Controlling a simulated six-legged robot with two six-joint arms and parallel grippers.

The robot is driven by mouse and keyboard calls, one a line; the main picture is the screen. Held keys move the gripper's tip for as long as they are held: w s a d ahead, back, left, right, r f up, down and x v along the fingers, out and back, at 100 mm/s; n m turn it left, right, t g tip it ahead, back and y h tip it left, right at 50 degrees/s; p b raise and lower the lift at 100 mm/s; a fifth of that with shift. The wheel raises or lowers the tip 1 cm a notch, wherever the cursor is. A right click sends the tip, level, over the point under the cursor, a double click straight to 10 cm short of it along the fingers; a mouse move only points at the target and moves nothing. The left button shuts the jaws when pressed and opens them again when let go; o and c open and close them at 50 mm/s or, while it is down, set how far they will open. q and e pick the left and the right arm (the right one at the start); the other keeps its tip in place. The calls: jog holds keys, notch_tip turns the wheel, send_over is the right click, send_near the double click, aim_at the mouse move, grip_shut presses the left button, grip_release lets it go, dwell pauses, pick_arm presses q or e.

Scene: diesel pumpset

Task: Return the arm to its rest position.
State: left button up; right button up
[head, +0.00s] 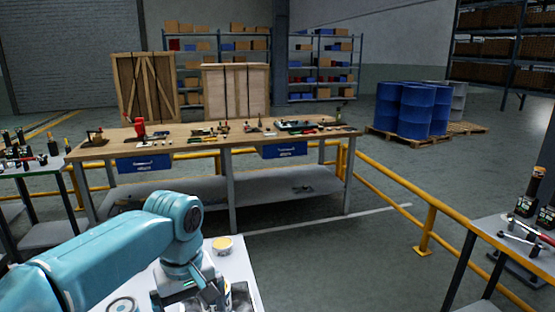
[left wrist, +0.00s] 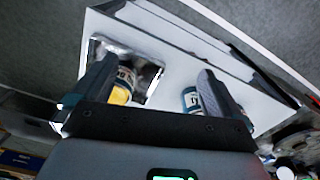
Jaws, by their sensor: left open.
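My left arm (head: 110,260) comes in from the left, teal, bent down at the wrist over a white table top (head: 245,290). My left gripper (left wrist: 150,85) is open in the left wrist view, its two dark fingers spread wide with nothing held between them. In the head view the gripper is low at the bottom edge and partly cut off. Another teal-labelled can (left wrist: 190,98) is beside the right finger, partly hidden. My right gripper is not in view.
A yellow-topped container (head: 222,246) stands on the white table beyond my wrist. A yellow rail (head: 395,190) runs to the right. A long workbench (head: 215,140) with tools stands behind it.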

pick_arm(q)
jog(key=s+d+f+m+h, duration=0.2)
jog(key=f, duration=1.1)
jog(key=s+d+f+m+h, duration=0.1)
jog(key=s+d+f, duration=0.1)
jog(key=f, duration=1.2)
jog(key=s+f+m+h, duration=0.1)
jog(key=s+f, duration=1.1)
jog(key=s, duration=0.4)
jog(key=shift+s+a, duration=0.15)
jog(key=shift+s, duration=0.05)
